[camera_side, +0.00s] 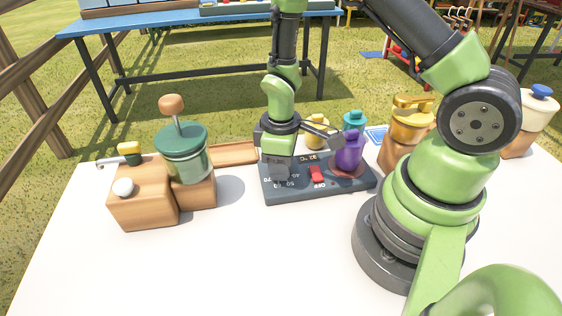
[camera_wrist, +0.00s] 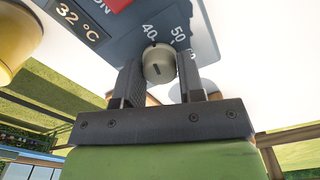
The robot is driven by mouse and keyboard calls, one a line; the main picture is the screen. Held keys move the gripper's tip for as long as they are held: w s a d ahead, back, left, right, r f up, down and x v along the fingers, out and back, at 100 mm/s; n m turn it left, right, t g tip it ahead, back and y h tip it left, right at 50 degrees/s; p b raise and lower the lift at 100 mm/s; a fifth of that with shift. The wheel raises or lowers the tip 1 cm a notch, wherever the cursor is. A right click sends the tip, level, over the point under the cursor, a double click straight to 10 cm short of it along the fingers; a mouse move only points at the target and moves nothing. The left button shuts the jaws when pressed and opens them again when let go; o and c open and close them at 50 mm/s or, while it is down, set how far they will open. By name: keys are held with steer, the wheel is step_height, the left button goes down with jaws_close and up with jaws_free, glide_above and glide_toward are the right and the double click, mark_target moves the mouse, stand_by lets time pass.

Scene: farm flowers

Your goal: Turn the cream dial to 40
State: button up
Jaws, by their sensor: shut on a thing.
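The cream dial (camera_wrist: 158,63) is on a dark blue-grey control panel (camera_side: 335,183). The wrist view shows its rounded face with a short dark mark, beside the printed numbers 40 and 50. In the side view my gripper (camera_side: 279,170) reaches down onto the panel's left part and hides the dial. The panel also has a red switch (camera_side: 316,174) and a small display reading 32 °C (camera_wrist: 77,22).
A wooden block (camera_side: 145,198) and a green-lidded jar (camera_side: 182,150) are to the left. The white table's front is clear.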

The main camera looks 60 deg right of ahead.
steer(key=o, duration=0.9)
step_height(320, 180, up, 10)
steer(key=shift+f, duration=0.1)
steer(key=s+a+r+m+t, duration=0.1)
steer(key=s+r+m+t, duration=0.1)
steer(key=r, duration=0.4)
steer(key=s+a+r+m+t+y, duration=0.1)
steer(key=s+r+m+t, duration=0.1)
steer(key=s+r, duration=0.3)
steer(key=s+a+r+m+t+y, duration=0.1)
steer(key=s+r+m+t, duration=0.2)
steer(key=r, duration=0.4)
steer(key=shift+s+a+m, duration=0.4)
steer(key=shift+s+m, duration=0.4)
